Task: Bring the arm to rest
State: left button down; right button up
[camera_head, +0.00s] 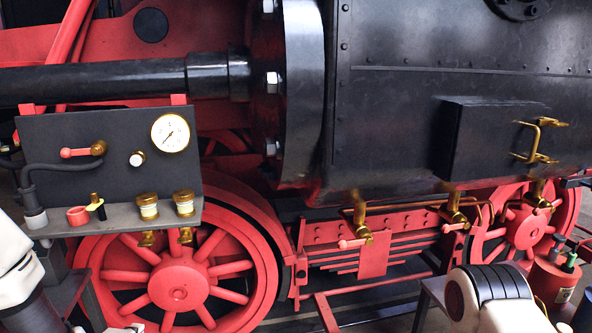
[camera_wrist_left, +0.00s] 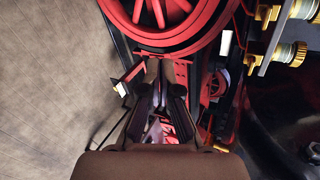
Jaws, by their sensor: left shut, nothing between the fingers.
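My left arm (camera_head: 18,275) comes in at the lower left edge of the head view, in front of the locomotive; its gripper does not show there. In the left wrist view my left gripper (camera_wrist_left: 162,88) shows its dark fingers close together, with nothing held. A red wheel (camera_wrist_left: 165,15) lies beyond the fingertips. My right arm (camera_head: 490,300) shows only as a white and black link at the lower right of the head view; its gripper is hidden or out of frame.
A grey panel (camera_head: 70,130) with a gauge (camera_head: 170,133), a red-handled lever (camera_head: 82,151) and brass fittings stands above a red spoked wheel (camera_head: 180,285). Brass valves (camera_head: 360,225) hang below the black boiler (camera_head: 420,130). Bare floor (camera_wrist_left: 50,80) shows at left in the wrist view.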

pick_arm(q)
jog(key=s+d+f+n+g+h, duration=0.1)
jog(key=s+d+f+g, duration=0.15)
jog(key=s+f, duration=0.6)
jog(key=s+d+f+n+g, duration=0.2)
jog(key=s+f+g, duration=0.25)
jog(key=f, duration=0.65)
jog(key=s+d+f+n+g, duration=0.1)
jog(key=s+f+n+g, duration=0.1)
jog(key=s+n, duration=0.5)
jog(key=s+d+f+n+g+h, duration=0.1)
jog(key=s+d+f+n+g, duration=0.1)
jog(key=s+f+n, duration=0.3)
jog(key=s+n+g, duration=0.1)
jog(key=s+n, duration=0.2)
jog(key=s, duration=0.1)
jog(key=shift+h, duration=0.3)
